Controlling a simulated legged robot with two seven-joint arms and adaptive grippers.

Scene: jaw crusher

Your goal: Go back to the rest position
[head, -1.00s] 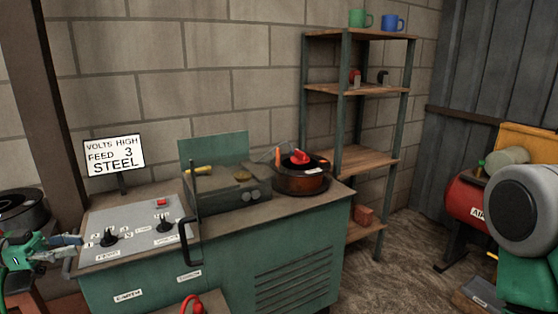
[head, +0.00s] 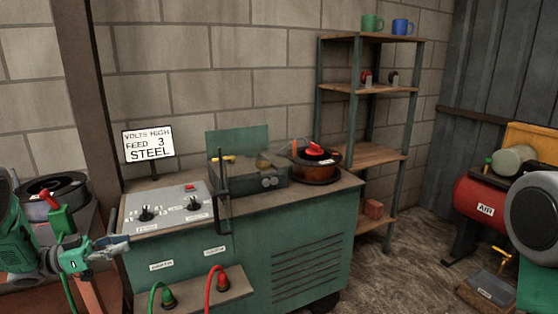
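My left gripper (head: 122,244) is low at the left edge of the head view, in front of the left end of the green welding machine (head: 315,265). Its grey fingers point right. Nothing is clearly seen between them, and I cannot tell how far apart they are. My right gripper is not in view.
The machine carries a control panel (head: 175,206), a dark handle (head: 223,205) and a wire spool (head: 318,172). Green (head: 168,297) and red (head: 220,280) cable plugs sit low in front. A shelf (head: 380,155) and a red air tank (head: 484,207) stand right. Open floor lies between.

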